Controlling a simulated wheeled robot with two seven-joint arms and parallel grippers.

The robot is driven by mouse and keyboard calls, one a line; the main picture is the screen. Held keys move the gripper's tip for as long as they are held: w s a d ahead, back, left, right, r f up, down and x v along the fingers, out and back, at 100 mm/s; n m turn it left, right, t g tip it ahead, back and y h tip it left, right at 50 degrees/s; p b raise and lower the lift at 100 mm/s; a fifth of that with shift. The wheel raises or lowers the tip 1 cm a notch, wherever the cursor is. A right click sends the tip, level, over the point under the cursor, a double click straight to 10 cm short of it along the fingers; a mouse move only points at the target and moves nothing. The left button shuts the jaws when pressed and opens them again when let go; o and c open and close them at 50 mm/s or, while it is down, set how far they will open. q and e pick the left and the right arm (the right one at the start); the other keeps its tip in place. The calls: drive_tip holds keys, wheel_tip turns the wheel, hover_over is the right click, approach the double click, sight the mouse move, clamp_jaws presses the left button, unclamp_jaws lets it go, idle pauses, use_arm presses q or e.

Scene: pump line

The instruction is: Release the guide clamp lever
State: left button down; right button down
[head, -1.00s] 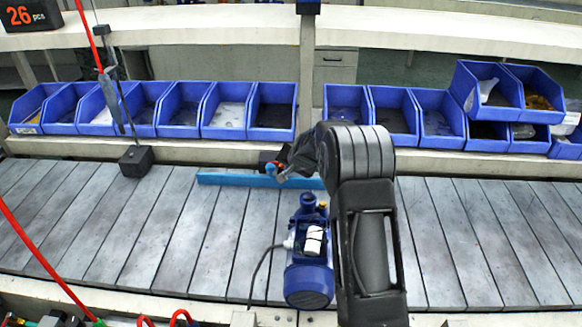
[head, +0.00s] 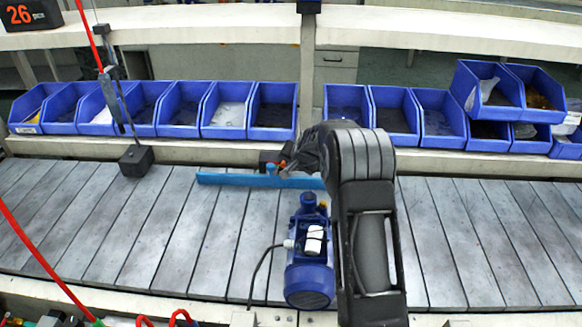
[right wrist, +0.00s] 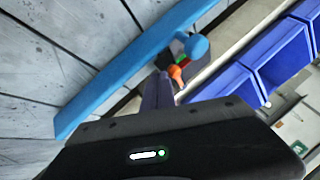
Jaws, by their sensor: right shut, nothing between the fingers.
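The blue guide bar (head: 225,179) lies along the far side of the conveyor; it also crosses the right wrist view (right wrist: 120,78). At its back edge is the small dark clamp (head: 266,158) with an orange lever (head: 282,164) and a round blue knob (head: 271,168). In the right wrist view the orange lever (right wrist: 175,72) is right at my fingertips, with the blue knob (right wrist: 196,46) beyond. My right gripper (head: 286,172) is shut and empty beside the lever; its closed fingers show in the right wrist view (right wrist: 161,88). Contact is unclear. My left gripper is out of view.
A blue pump (head: 309,265) with a cable stands on the slatted conveyor (head: 130,230), just left of my right arm. Blue bins (head: 225,106) line the ledge behind. A hanging black block (head: 136,160) is at left. The right conveyor is clear.

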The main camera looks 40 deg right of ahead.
drive_tip(key=v, duration=0.7)
drive_tip(key=shift+s+r, duration=0.25)
idle(0.5)
